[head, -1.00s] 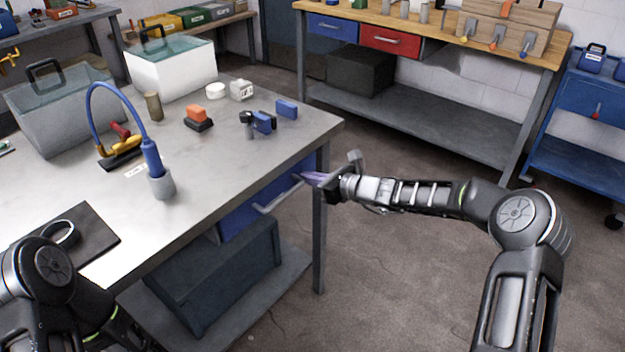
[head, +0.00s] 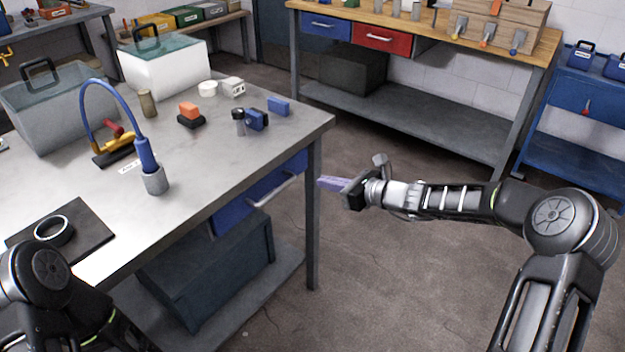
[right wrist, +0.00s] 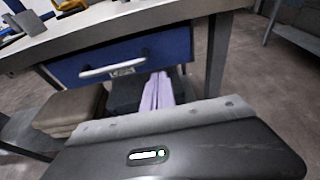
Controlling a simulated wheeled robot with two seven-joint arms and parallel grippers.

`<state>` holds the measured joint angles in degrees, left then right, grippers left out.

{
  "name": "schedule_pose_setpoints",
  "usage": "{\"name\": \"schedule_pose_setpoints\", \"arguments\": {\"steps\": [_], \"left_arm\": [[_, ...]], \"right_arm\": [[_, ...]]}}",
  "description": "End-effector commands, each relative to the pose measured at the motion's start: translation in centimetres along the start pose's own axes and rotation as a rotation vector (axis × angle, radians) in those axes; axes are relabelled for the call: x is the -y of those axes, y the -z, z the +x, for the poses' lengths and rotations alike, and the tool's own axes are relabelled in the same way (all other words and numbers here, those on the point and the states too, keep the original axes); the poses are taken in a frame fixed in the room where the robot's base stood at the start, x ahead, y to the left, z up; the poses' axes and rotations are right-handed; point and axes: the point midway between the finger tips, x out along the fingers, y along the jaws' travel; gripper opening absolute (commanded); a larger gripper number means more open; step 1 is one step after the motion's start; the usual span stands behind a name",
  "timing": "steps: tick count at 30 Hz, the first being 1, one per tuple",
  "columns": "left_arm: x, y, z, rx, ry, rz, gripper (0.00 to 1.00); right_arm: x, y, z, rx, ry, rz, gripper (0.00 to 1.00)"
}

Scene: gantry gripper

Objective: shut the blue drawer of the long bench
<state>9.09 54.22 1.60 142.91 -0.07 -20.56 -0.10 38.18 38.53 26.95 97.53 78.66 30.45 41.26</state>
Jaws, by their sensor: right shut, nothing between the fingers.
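The blue drawer (head: 236,208) is under the front edge of the near grey-topped bench (head: 215,160). Its front looks about flush beneath the top, with no open inside showing. Its pale bar handle (head: 274,190) sticks out. In the right wrist view the blue drawer front (right wrist: 170,48) and its handle (right wrist: 113,68) are seen face-on. My right gripper (head: 326,183), with pale purple fingers, is shut and empty, to the right of the drawer and apart from it, beside the bench leg. Its fingers (right wrist: 157,92) point toward the drawer. My left gripper is out of view.
A dark bin (head: 208,270) stands on the lower shelf under the drawer. The bench leg (head: 313,220) is close to my right fingers. A wood-topped bench (head: 420,38) with blue and red drawers stands behind. The floor (head: 400,280) on the right is clear.

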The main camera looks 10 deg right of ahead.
Motion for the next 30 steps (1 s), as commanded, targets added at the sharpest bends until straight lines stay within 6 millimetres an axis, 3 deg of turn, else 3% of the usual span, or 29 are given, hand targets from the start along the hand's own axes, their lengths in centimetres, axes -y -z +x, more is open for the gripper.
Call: {"name": "schedule_pose_setpoints", "arguments": {"steps": [3,9,26,28,30], "left_arm": [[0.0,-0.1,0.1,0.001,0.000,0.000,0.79],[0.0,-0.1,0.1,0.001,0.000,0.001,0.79],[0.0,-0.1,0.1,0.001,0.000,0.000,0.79],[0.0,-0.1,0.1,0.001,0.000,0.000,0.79],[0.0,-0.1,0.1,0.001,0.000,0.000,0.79]], "right_arm": [[0.1,0.1,-2.3,-0.002,0.004,0.000,0.00],[0.1,0.1,-4.1,-0.001,0.002,0.001,0.00],[0.1,0.2,-4.2,-0.005,0.005,-0.021,0.00],[0.5,1.1,-4.2,-0.043,0.020,-0.083,0.00],[0.3,3.3,-4.3,-0.119,0.020,-0.186,0.00]]}}
